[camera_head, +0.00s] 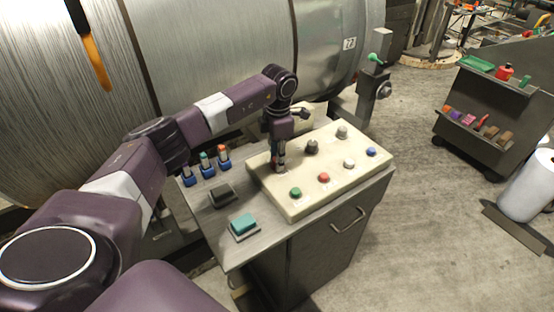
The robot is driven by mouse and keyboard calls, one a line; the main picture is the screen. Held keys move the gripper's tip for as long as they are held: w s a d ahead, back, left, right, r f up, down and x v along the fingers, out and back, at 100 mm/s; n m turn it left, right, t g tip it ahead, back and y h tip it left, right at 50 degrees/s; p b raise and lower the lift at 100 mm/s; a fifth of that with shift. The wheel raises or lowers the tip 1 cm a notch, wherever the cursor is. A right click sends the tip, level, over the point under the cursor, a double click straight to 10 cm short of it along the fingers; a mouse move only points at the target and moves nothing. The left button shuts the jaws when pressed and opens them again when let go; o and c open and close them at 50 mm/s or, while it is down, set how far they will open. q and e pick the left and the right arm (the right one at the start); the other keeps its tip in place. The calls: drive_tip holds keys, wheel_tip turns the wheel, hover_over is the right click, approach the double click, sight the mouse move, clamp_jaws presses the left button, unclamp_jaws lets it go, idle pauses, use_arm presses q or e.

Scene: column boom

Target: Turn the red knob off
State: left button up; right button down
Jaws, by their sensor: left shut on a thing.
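A cream control panel (333,191) lies on a grey cabinet top. A small red knob or button (323,177) sits in its front row, between a green one (295,192) and a grey one (349,163). My left gripper (279,164) points down over the panel's back left part, behind and left of that red piece and apart from it. It is shut on a small part at the panel; its fingers hide that part, so I cannot tell its colour. My right gripper is not in view.
A black knob (311,147), a grey knob (342,131) and a blue one (371,151) also sit on the panel. Several small blue-based switches (207,166) and a teal block (242,225) stand left. Floor is open right.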

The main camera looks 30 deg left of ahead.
use_arm(q)
drive_tip(key=n, duration=0.4)
drive_tip(key=shift+n, duration=0.3)
drive_tip(key=shift+w+r+n, duration=0.1)
drive_tip(key=shift+n, duration=2.4)
drive_tip(key=o, duration=1.2)
drive_tip(key=shift+c, duration=0.2)
wheel_tip(320, 180, up, 12)
drive_tip(key=shift+d, duration=0.25)
